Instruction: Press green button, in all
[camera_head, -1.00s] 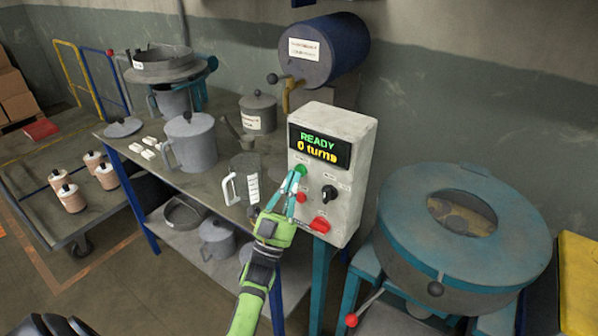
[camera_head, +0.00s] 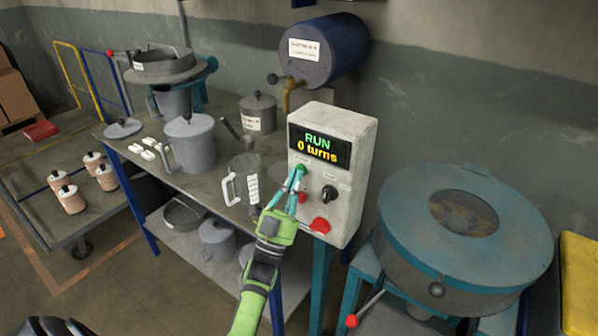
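The green button (camera_head: 300,168) is on the front of a pale control box (camera_head: 345,195), just below its display (camera_head: 317,145). The display reads "RUN" in green and "0 turns" in yellow. My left gripper (camera_head: 298,178) is in front of the box, with its teal fingers drawn together and nothing seen between them. Its fingertips are at the lower edge of the green button and partly overlap it; I cannot tell whether they touch it. My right gripper is not in view.
The box also has a small red button (camera_head: 302,197), a black knob (camera_head: 329,193) and a larger red button (camera_head: 320,225). A clear jug (camera_head: 243,185) stands close left on the bench. A round teal-lidded machine (camera_head: 400,225) is at the right.

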